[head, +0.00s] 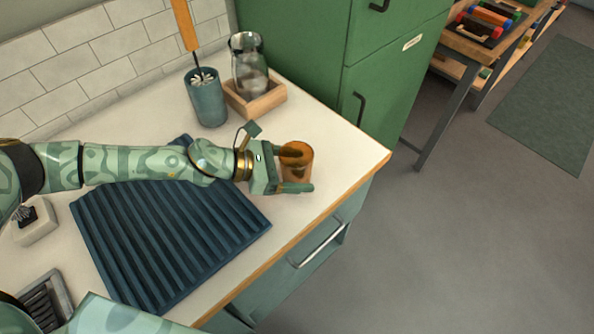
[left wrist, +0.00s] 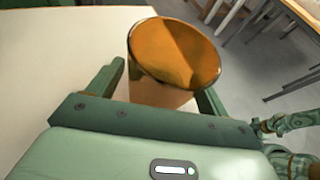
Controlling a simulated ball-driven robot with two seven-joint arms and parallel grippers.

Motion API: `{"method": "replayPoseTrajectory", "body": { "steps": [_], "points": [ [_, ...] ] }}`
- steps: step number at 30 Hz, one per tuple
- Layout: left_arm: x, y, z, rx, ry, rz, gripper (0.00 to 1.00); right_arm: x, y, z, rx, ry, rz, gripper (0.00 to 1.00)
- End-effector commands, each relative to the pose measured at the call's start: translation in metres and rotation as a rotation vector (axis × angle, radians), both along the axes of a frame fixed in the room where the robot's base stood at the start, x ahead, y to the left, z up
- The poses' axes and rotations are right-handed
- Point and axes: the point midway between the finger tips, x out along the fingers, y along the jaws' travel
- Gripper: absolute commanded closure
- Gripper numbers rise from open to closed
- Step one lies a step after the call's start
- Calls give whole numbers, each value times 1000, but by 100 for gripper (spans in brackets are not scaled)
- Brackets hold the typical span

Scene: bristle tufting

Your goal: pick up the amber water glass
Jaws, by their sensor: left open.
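The amber water glass (head: 298,166) stands upright on the white counter near its right corner. My left gripper (head: 299,172) is open, with one finger on each side of the glass. In the left wrist view the glass (left wrist: 172,60) sits between the two fingers (left wrist: 160,92), its open rim facing the camera. I cannot tell whether the fingers touch it. My right gripper is not in view.
A blue ribbed mat (head: 170,235) lies beneath my left arm. Behind are a blue cup (head: 208,100) with a brush and a glass jar (head: 248,65) in a wooden tray (head: 262,104). The counter's wooden edge (head: 345,196) is close to the glass.

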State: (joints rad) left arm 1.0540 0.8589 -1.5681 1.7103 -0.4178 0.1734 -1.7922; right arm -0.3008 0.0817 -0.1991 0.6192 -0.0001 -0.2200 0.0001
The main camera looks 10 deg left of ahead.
Motion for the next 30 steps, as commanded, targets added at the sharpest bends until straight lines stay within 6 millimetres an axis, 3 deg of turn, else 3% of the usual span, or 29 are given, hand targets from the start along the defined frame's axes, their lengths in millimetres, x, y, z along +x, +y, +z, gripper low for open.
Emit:
{"method": "replayPoseTrajectory", "body": {
  "steps": [8, 14, 30],
  "points": [
    [2, -3, -1, 2, -1, 1, 24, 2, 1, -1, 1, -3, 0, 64],
    [2, -3, -1, 1, -1, 1, 79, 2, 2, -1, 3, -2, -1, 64],
    [2, -3, 10, 0, -4, 1, 79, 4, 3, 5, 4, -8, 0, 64]
  ]
}}
